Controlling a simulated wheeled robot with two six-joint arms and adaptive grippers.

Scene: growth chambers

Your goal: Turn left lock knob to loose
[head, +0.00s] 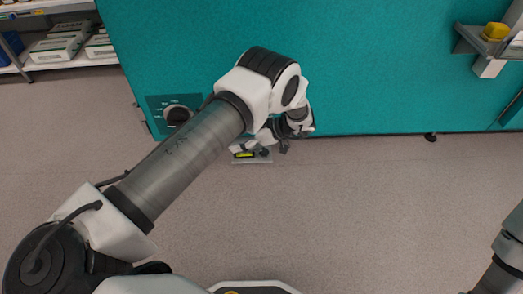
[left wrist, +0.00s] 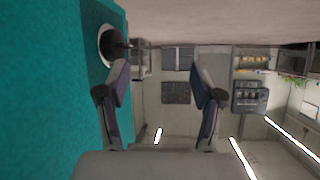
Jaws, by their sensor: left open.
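A dark round lock knob (head: 177,115) with a pale ring sits on a labelled plate on the teal cabinet front, left of my left arm in the head view. In the left wrist view the knob (left wrist: 112,45) is at the upper left, beyond the tip of the left-hand finger and outside the gap between the fingers. My left gripper (left wrist: 163,72) is open and empty, its fingers wide apart. In the head view my left gripper (head: 262,143) is small and partly hidden by its wrist, close to the cabinet's lower edge and right of the knob. The knob's markings are too small to read.
The teal cabinet (head: 370,60) is a broad wall ahead. A bracket (head: 480,42) with a yellow block (head: 495,31) juts out at the upper right. A shelf with boxes (head: 58,45) stands at the upper left. The floor (head: 350,210) in front is clear.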

